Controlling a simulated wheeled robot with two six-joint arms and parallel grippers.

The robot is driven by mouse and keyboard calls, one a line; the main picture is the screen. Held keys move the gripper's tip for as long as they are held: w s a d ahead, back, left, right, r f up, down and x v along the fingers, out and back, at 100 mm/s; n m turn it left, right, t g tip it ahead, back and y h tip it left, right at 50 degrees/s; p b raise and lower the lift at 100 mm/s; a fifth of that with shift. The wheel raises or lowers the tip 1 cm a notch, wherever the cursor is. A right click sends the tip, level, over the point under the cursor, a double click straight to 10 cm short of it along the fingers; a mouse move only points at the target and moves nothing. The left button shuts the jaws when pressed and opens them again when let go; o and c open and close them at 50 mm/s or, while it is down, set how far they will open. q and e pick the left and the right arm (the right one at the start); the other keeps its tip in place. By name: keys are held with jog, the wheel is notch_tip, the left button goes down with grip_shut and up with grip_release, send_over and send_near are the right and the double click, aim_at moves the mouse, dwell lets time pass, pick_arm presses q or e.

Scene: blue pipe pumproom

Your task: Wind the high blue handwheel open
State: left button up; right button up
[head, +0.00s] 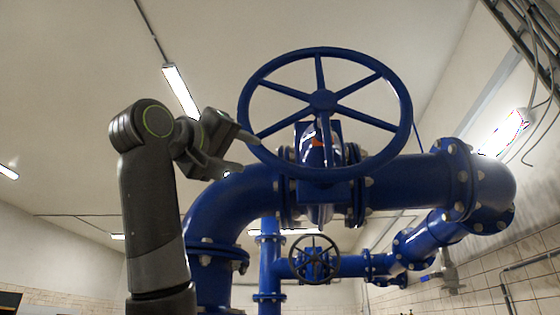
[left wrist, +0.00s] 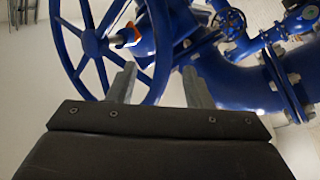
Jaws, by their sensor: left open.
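The high blue handwheel (head: 322,100) is a large spoked ring on top of a blue valve in the head view. It also shows at the upper left of the left wrist view (left wrist: 98,48). My left gripper (head: 250,152) is at the wheel's left rim in the head view. In the left wrist view its two fingers (left wrist: 158,85) are apart. The wheel's rim passes close to the left finger and reaches toward the gap; I cannot tell whether they touch. An orange mark (left wrist: 125,36) sits on the valve near the hub. My right gripper is not in view.
A thick blue pipe (head: 400,185) with bolted flanges runs behind and below the wheel. Tiled wall (head: 520,262) stands at the right. Open space lies above the wheel.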

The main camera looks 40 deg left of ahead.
aim_at(275, 161)
pick_arm(q)
jog(key=p+x, duration=0.6)
jog(key=x, duration=0.6)
jog(key=shift+a, duration=0.1)
jog(key=shift+w+a+p, duration=0.15)
jog(key=shift+w+p, duration=0.35)
jog(key=shift+w, duration=0.1)
jog(key=shift+s, duration=0.1)
grip_shut()
